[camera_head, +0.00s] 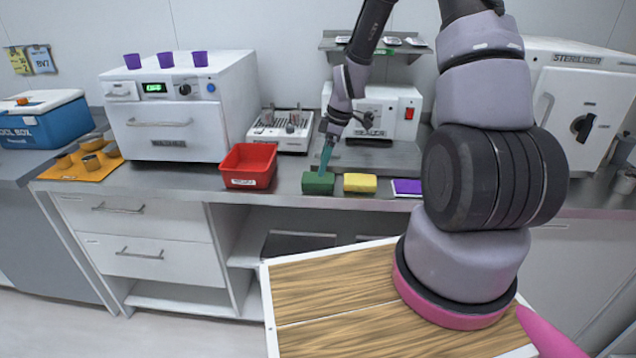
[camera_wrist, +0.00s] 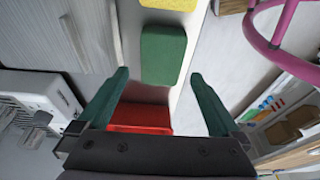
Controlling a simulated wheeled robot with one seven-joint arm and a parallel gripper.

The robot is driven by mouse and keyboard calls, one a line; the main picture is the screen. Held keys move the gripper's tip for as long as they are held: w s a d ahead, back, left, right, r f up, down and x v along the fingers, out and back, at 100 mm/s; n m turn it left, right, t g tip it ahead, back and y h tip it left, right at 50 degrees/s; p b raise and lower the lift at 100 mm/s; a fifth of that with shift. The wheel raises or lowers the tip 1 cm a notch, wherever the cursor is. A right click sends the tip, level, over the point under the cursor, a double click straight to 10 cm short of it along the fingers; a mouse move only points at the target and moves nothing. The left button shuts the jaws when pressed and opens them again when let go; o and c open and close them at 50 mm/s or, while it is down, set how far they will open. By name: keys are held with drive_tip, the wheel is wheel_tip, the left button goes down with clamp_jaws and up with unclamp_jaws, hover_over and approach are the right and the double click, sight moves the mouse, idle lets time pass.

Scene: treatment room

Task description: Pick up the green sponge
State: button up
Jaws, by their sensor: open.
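The green sponge (camera_head: 318,183) lies on the metal counter near its front edge, between the red bin and the yellow sponge. In the wrist view the green sponge (camera_wrist: 163,55) lies ahead of the fingertips, roughly midway between their lines. My gripper (camera_head: 326,158) is just above the sponge in the head view, with teal fingers pointing down. In the wrist view my gripper (camera_wrist: 159,76) has its two fingers wide apart with nothing between them that it holds. Whether a finger touches the sponge I cannot tell.
A red bin (camera_head: 248,166) stands left of the green sponge. A yellow sponge (camera_head: 360,183) and a purple item (camera_head: 407,187) lie to its right. A white rack device (camera_head: 281,131) and a white machine with a red switch (camera_head: 400,115) stand behind.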

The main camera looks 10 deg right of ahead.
sight(318, 182)
drive_tip(key=shift+x, duration=2.75)
drive_tip(key=shift+s+d+f, duration=0.1)
drive_tip(key=shift+s+f, duration=0.05)
drive_tip(key=shift+f, duration=0.1)
drive_tip(key=shift+c, duration=0.3)
drive_tip(key=c, duration=1.2)
drive_tip(key=shift+r, duration=0.15)
